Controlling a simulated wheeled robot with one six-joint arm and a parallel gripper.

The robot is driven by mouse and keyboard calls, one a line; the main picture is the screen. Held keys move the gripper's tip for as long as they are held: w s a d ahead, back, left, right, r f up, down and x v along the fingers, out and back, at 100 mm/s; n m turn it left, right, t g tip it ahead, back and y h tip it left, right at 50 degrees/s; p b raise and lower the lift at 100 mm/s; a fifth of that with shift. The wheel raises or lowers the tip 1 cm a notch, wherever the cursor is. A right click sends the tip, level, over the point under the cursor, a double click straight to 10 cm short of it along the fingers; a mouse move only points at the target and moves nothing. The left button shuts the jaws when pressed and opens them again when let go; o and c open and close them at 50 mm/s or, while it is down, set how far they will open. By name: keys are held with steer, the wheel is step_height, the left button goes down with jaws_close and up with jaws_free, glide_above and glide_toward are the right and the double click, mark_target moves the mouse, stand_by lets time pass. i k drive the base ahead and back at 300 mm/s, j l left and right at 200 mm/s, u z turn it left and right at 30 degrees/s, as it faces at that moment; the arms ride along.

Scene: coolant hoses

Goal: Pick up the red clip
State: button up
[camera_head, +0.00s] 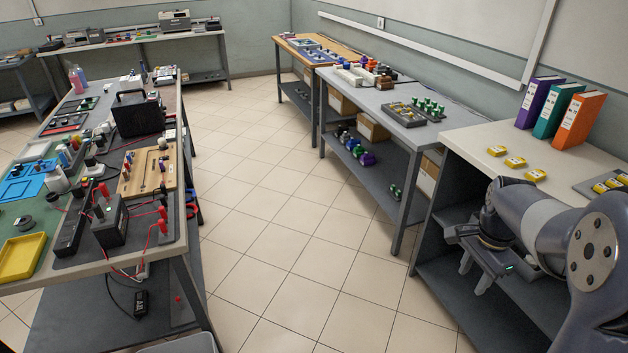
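Red clips with red leads are on the left workbench. One red clip (162,226) is at the bench's right edge, and another (104,190) stands by a black box (110,222). A tiny red item (178,298) shows low under that bench; it is too small to identify. I cannot tell which is the red clip named. My gripper (474,277) is at the right, pointing down in front of the grey shelf unit, far from the left bench. Its two pale fingers are apart with nothing visible between them.
The left workbench (150,262) is crowded: a yellow tray (20,256), a wooden board (135,180) and a black case (138,112). Binders (578,120) and yellow items (515,162) sit on the right unit. The tiled floor (300,230) between is clear.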

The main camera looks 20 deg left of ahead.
mark_target(162, 211)
steer(key=i+u, duration=0.3)
steer(key=i, duration=0.2)
steer(key=i+l+u, duration=0.35)
steer(key=i+j+u, duration=0.15)
steer(key=i+u, duration=0.15)
steer(key=u, duration=0.15)
steer(key=i+u, duration=0.35)
steer(key=u, duration=0.15)
steer(key=i+u, duration=0.45)
steer(key=i+l+u, duration=0.2)
steer(key=u, duration=0.3)
steer(key=i+u, duration=0.3)
steer(key=i+j+u, duration=0.1)
steer(key=u, duration=0.2)
